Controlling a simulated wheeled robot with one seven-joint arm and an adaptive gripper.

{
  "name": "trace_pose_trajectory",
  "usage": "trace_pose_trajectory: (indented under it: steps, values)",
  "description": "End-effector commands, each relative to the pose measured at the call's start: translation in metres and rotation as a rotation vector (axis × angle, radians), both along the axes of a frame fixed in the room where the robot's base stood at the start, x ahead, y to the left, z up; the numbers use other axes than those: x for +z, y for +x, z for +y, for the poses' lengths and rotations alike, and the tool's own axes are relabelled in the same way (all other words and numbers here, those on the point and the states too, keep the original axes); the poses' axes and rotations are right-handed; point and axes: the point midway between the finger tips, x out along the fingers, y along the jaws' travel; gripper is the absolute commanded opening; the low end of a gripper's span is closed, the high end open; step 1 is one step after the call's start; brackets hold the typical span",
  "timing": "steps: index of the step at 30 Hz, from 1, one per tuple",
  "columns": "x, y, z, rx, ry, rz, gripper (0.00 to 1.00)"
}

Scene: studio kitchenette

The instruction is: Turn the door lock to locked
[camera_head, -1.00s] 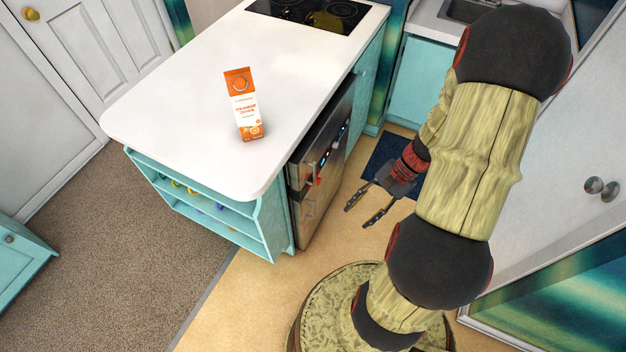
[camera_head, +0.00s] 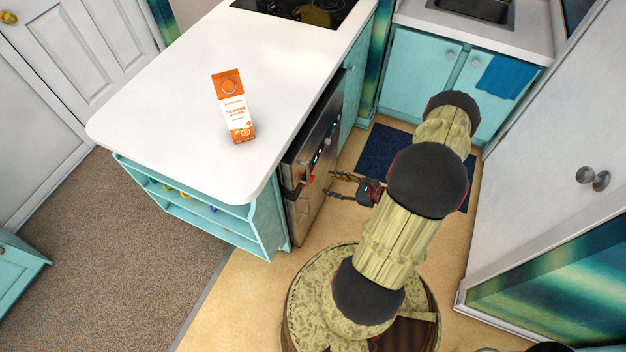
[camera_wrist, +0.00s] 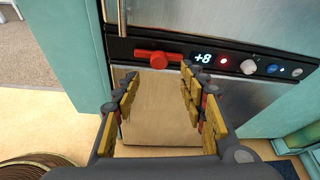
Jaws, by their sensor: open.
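A red lever knob (camera_wrist: 155,56), which looks like the door lock, sits on the dark control strip of the steel appliance (camera_head: 300,200). It lies roughly horizontal in the wrist view, with a round hub in its middle. In the head view it is only a small red spot (camera_head: 311,179). My gripper (camera_wrist: 158,75) is open and empty, its fingers pointing at the strip. The fingertips appear just below the lever, one toward each side of it. In the head view my gripper (camera_head: 332,185) is close in front of the appliance; I cannot tell whether it touches.
A lit display reading +8 (camera_wrist: 203,57) and several small buttons are right of the lever. The white island top (camera_head: 180,120) carries an orange juice carton (camera_head: 233,108) above. Teal cabinets with a sink (camera_head: 475,10) stand behind, and a white door (camera_head: 550,160) is at right.

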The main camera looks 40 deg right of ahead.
Motion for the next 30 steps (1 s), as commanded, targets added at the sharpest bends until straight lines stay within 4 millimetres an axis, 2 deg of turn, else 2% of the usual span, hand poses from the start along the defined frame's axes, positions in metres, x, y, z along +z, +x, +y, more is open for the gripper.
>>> trace_pose_trajectory:
  steps: [15,27,30]
  values:
    - [-0.026,0.058,0.021,0.009,-0.003,0.000,0.42]
    - [-0.028,0.066,0.023,0.006,-0.003,0.000,0.42]
    - [-0.028,0.066,0.023,0.007,-0.003,0.000,0.37]
